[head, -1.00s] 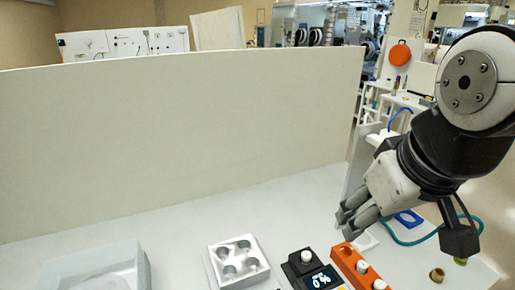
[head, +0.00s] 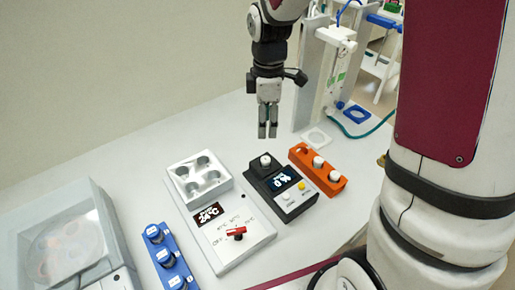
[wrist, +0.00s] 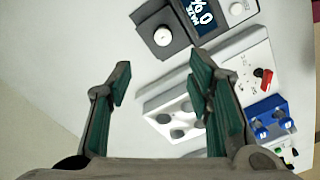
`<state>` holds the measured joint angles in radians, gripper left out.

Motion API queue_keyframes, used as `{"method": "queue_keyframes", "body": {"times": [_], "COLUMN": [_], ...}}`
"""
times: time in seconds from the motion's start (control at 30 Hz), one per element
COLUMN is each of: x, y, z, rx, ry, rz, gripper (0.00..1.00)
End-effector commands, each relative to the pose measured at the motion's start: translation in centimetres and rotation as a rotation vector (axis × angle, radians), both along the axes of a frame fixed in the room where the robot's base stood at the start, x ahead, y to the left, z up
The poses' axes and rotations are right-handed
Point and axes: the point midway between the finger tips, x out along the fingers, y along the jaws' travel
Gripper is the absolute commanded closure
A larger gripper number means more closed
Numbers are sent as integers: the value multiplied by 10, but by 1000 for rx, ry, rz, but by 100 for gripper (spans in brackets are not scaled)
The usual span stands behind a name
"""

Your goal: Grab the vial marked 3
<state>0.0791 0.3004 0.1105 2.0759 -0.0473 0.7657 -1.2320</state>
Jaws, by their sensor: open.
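White-capped vials (head: 318,162) (head: 334,177) stand in the orange rack (head: 343,186), which has an empty-looking hole at its far end. Several vials (head: 155,233) with blue-and-white tops stand in the blue rack (head: 164,269) at the front left. The blue rack also shows in the wrist view (wrist: 265,107). A small white round top (head: 265,160) sits on the black device (head: 252,179). I cannot read a 3 on any vial. My gripper (head: 267,130) points down, empty, above the table behind the black device. In the wrist view its fingers (wrist: 160,78) are apart.
A clear-lidded box (head: 107,215) stands at the left. A white wall (head: 120,80) closes the back. A white stand (head: 311,75) rises right of my gripper.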

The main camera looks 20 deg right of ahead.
Motion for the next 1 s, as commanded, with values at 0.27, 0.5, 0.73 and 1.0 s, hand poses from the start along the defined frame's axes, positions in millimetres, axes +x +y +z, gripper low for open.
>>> {"method": "queue_keyframes", "body": {"times": [0.27,0.5,0.73,1.0], "x": [-2,-1,-3,-7], "y": [0,0,0,-1], "z": [-43,-79,-92,-126], "rx": [0,0,0,0], "ry": [8,5,5,5], "rz": [6,4,4,4], "gripper": [53,53,53,53]}}
